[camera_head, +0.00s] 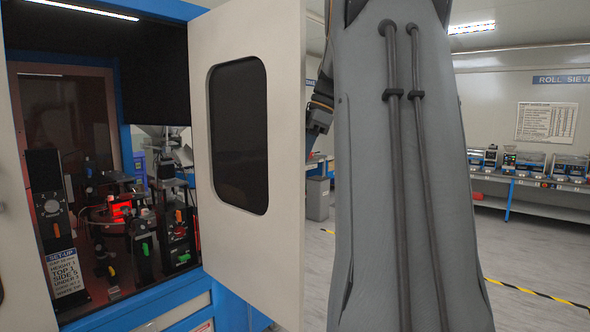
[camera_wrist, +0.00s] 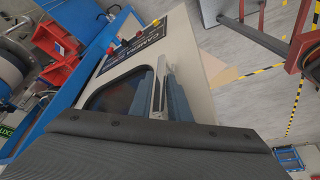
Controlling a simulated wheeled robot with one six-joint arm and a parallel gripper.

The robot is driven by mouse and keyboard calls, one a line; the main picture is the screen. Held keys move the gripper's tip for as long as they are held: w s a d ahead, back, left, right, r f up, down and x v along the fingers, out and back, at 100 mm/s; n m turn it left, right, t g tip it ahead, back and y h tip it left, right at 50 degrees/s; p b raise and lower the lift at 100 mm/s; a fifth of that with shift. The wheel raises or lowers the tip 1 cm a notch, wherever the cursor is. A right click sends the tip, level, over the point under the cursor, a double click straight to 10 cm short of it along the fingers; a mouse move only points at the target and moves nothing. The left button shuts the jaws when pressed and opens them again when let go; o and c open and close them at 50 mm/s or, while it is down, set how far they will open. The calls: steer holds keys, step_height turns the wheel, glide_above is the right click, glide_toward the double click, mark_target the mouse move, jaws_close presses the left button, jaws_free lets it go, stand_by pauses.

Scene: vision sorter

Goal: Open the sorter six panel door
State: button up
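The sorter door (camera_head: 285,150) is a pale panel with a dark rounded window. In the head view it stands swung outward, and the cabinet interior shows to its left. In the wrist view a pale panel with a dark window (camera_wrist: 112,92), apparently a sorter door, fills the middle. My gripper (camera_wrist: 165,90) shows only in part in the wrist view, as narrow metal and grey-blue parts in front of that panel. Whether it touches the panel, and how far apart the fingers are, I cannot tell. In the head view the gripper is hidden.
The blue-framed sorter (camera_head: 165,300) holds dark mechanisms and a red-lit part (camera_head: 121,208). My grey arm blocks the middle right of the head view. A bench with machines (camera_head: 540,180) stands far right. Open grey floor (camera_head: 540,260) carries yellow-black tape. A labelled plate with coloured knobs (camera_wrist: 135,42) shows in the wrist view.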

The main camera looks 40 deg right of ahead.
steer(key=b+v, duration=0.2)
steer(key=v, duration=0.5)
steer(key=shift+s+r, duration=0.1)
stand_by(0.5)
